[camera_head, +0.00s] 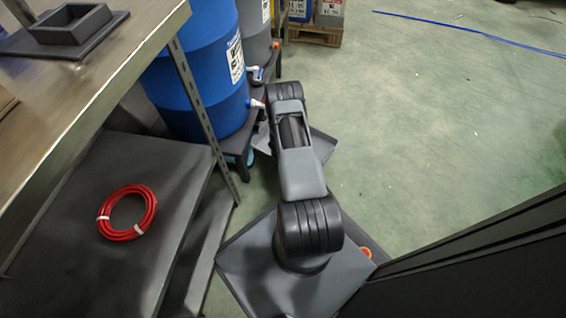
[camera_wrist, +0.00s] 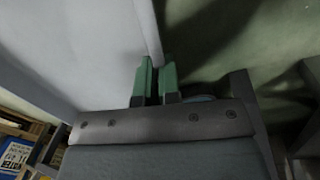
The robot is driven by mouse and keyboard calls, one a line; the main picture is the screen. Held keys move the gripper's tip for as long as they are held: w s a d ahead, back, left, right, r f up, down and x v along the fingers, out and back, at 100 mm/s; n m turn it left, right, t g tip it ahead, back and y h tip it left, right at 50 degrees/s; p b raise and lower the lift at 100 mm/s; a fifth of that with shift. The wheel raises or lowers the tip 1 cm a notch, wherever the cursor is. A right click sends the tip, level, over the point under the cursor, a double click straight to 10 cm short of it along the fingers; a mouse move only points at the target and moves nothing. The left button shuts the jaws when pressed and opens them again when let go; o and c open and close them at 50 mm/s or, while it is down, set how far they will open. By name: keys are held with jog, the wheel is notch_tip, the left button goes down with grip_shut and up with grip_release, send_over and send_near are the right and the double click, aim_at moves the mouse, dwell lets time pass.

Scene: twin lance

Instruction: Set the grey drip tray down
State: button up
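The grey drip tray (camera_head: 322,146) is beyond the end of my arm in the head view, low by the stand under the blue drum. My arm covers its middle, so only parts at either side show. In the wrist view its light grey surface (camera_wrist: 85,50) fills the upper left, with its edge running down to my gripper (camera_wrist: 156,82). The two green fingertips are close together on that edge, shut on the tray. My gripper is hidden behind the arm in the head view. I cannot tell whether the tray touches the floor.
The blue drum (camera_head: 205,70) with a tap stands on a dark stand (camera_head: 238,140) left of my arm. A metal bench (camera_head: 90,75) and a lower shelf with a red hose coil (camera_head: 127,212) are at left. Green floor (camera_head: 440,110) is open at right.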

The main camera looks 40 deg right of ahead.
jog(key=o, duration=0.5)
jog(key=shift+c, duration=0.2)
jog(key=w+a+r+m+t+h+p, duration=0.1)
jog(key=a+r+p, duration=0.3)
jog(key=r, duration=1.6)
jog(key=w+a+r+m+p, duration=0.1)
jog(key=a+r, duration=0.6)
jog(key=r, duration=1.2)
jog(key=s+a+r+m+t+y, duration=0.1)
jog(key=s+a+r+y, duration=0.1)
jog(key=s+a+r, duration=1.1)
jog(key=shift+s+a+r+y, duration=0.2)
jog(key=shift+s+r+y, duration=0.15)
jog(key=shift+r, duration=0.2)
